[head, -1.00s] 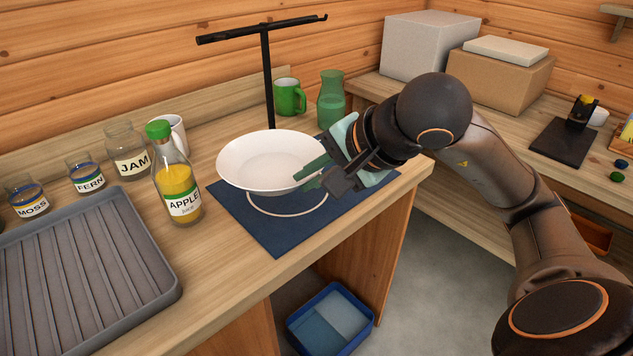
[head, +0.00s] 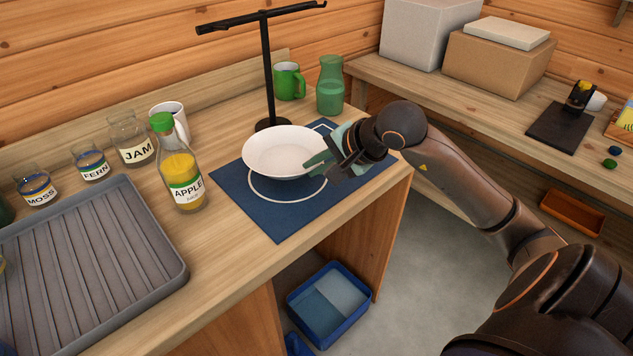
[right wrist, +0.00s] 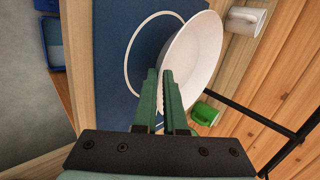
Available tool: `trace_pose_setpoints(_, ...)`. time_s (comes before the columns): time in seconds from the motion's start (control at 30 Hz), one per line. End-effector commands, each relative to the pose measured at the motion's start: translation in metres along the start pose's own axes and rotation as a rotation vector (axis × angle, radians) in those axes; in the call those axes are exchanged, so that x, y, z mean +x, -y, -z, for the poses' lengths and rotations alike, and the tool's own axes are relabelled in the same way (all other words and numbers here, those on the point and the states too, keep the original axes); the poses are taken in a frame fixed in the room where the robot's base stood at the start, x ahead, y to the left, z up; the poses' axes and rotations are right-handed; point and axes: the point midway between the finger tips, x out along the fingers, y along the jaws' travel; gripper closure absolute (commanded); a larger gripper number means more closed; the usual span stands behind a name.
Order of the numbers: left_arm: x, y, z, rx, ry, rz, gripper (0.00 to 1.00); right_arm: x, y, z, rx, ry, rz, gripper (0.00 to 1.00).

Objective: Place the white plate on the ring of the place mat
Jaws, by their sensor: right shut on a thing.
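The white plate (head: 283,149) is a wide shallow dish held roughly level over the back part of the blue place mat (head: 279,224). The front arc of the mat's thin white ring (head: 284,201) shows in front of the plate; the back arc is hidden under it. My right gripper (head: 322,162) is shut on the plate's right rim. In the right wrist view the plate (right wrist: 192,52) covers one side of the ring (right wrist: 126,62), and the fingers (right wrist: 160,100) meet its edge. I cannot tell whether its base touches the mat. My left gripper is out of view.
A black stand (head: 268,75) rises close behind the plate. The apple juice bottle (head: 181,172) stands left of the mat. A green mug (head: 289,82) and green carafe (head: 330,88) stand behind. A grey ribbed tray (head: 92,262) fills the front left.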

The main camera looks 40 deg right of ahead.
Motion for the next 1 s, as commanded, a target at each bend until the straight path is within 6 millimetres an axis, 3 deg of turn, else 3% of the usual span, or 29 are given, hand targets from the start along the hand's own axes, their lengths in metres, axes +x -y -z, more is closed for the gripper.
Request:
trace_pose_setpoints(0.1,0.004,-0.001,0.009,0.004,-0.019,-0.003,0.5,0.008,-0.002,0.005,0.001,0.0,0.005,1.0)
trace_pose_setpoints(0.33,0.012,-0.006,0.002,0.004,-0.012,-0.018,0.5,0.032,-0.022,0.008,0.002,0.003,0.004,1.0)
trace_pose_setpoints(0.77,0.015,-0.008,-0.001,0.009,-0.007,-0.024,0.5,0.037,-0.027,0.009,-0.002,-0.001,0.005,1.0)
trace_pose_setpoints(0.8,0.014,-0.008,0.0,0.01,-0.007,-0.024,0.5,0.037,-0.028,0.008,-0.001,0.0,0.001,0.89)
trace_pose_setpoints(1.0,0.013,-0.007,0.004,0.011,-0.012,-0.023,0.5,0.036,-0.027,0.008,-0.001,0.001,0.001,0.67)
